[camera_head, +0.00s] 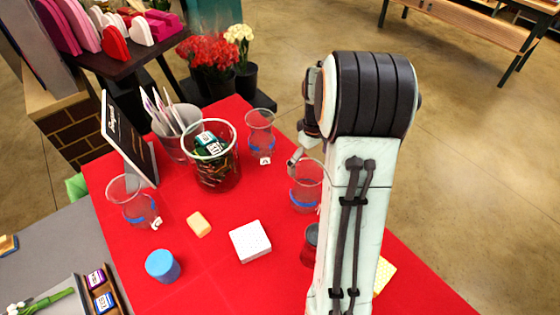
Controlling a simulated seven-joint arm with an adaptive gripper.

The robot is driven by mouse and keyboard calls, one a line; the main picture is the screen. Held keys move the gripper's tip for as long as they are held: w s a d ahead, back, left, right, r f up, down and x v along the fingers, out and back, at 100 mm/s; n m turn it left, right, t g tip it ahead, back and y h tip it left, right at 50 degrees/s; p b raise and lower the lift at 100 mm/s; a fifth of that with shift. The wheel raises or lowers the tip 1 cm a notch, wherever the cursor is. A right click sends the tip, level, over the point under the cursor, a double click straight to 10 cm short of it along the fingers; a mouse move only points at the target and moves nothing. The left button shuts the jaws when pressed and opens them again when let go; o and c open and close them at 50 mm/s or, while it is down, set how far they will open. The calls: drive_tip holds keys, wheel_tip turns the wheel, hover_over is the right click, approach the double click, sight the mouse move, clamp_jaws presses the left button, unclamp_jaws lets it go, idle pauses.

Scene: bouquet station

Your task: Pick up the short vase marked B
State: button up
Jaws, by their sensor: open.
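Three short clear glass vases with blue bands stand on the red table (205,270). One vase (128,203) is at the left with a white tag. Another vase (260,134) is at the back, also with a white tag. The third vase (303,193) is beside my arm, partly hidden by it at its right. The tag letters are too small to read, so I cannot tell which is B. My gripper (297,160) is open, small in view and partly hidden, at the rim of the third vase; I cannot tell whether it touches.
A larger glass container (225,173) with dark contents stands mid-table, beside a grey pot (169,145) and a black sign (127,138). A blue cylinder (162,266), white block (250,241) and yellow sponge (199,224) lie in front. Red flowers (209,51) stand behind.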

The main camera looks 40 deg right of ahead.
sight(308, 179)
wheel_tip(308, 179, down, 6)
drive_tip(key=shift+f, duration=0.2)
drive_tip(key=c, duration=1.2)
